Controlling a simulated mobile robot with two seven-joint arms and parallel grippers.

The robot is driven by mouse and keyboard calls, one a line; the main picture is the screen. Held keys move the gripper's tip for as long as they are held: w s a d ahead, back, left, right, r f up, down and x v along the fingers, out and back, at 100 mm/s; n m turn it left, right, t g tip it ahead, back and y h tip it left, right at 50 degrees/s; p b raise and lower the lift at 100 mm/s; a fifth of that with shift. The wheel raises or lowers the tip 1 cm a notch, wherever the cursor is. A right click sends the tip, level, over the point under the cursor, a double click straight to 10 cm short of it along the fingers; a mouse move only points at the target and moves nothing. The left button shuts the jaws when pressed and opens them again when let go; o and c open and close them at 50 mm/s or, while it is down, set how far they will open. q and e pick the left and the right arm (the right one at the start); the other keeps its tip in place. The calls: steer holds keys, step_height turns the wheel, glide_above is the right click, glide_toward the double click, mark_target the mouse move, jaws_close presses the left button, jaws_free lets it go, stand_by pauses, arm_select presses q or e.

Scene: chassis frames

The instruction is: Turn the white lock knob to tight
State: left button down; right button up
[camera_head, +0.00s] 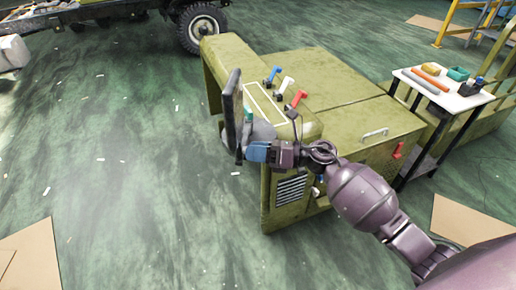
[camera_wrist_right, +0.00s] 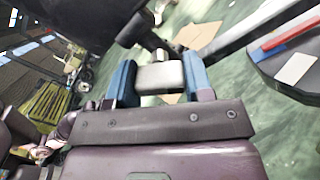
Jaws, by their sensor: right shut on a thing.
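The white lock knob (camera_wrist_right: 160,77) shows in the right wrist view as a pale block between two blue fingers. My right gripper (camera_wrist_right: 160,82) is shut on it, with a finger against each side. In the head view my right gripper (camera_head: 256,152) is at the front of the olive chassis console (camera_head: 345,125), just beside the dark steering wheel (camera_head: 231,105). The knob is hidden behind the fingers there, and I cannot read its turn angle. My left gripper is not in view.
Blue, white and red levers (camera_head: 286,84) stand on the console close behind my right gripper. A red handle (camera_head: 397,150) is on its side. A white-topped side table (camera_head: 445,97) with small items stands at the right. The green floor at left is mostly clear.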

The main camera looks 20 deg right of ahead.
steer(key=shift+r+m+p, duration=0.25)
steer(key=shift+m+p, duration=0.25)
steer(key=shift+m, duration=0.4)
steer(key=shift+m+p, duration=0.55)
steer(key=shift+m, duration=0.45)
steer(key=m+p, duration=0.2)
steer(key=m, duration=0.1)
steer(key=shift+f+m, duration=0.1)
steer(key=shift+m, duration=0.5)
steer(key=shift+m+p, duration=0.65)
steer(key=shift+m, duration=0.35)
steer(key=shift+f+m, duration=0.1)
steer(key=shift+m, duration=0.4)
